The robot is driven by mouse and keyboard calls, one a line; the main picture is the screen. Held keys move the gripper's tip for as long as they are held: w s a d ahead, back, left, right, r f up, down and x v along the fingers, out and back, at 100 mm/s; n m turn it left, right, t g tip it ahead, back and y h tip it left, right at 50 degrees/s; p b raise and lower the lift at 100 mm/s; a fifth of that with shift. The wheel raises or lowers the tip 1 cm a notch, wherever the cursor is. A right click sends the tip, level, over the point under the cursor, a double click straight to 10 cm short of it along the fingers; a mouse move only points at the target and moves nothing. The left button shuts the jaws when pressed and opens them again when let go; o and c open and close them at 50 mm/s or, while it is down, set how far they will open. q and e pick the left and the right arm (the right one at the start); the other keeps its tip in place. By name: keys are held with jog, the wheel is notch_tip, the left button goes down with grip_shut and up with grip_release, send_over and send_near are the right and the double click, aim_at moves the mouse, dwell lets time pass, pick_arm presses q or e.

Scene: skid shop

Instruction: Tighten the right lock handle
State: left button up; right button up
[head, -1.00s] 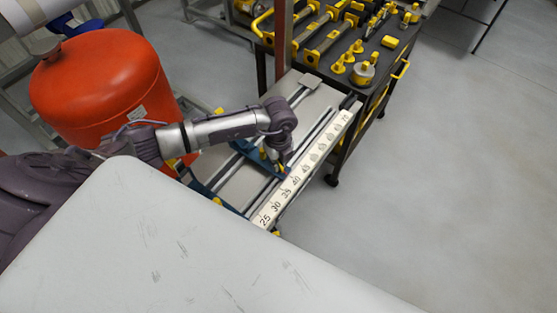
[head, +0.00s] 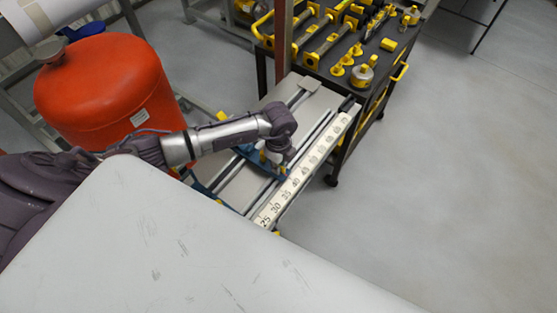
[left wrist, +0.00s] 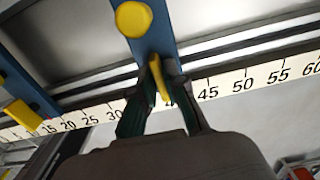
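The right lock handle (left wrist: 159,78) is a small yellow lever at the near end of a blue stop plate (left wrist: 148,42), by the white ruler (left wrist: 240,84) near the 35 to 40 marks. A round yellow knob (left wrist: 133,18) sits farther up the same plate. My left gripper (left wrist: 163,70) has its fingers drawn together on both sides of the lever and appears closed on it. In the head view my left gripper (head: 273,156) is over the right blue plate (head: 245,150), and my wrist hides the lever. My right gripper is not in view.
A second blue stop (left wrist: 38,98) with a yellow part stands at the left, near the low ruler numbers. A red tank (head: 105,90) stands left of my arm. A black cart (head: 335,70) with yellow tools is behind the rail. Open floor (head: 460,160) lies to the right.

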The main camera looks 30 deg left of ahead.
pick_arm(q)
jog(key=o, duration=0.3)
notch_tip(320, 180, up, 7)
jog(key=p, duration=0.6)
dwell(0.4)
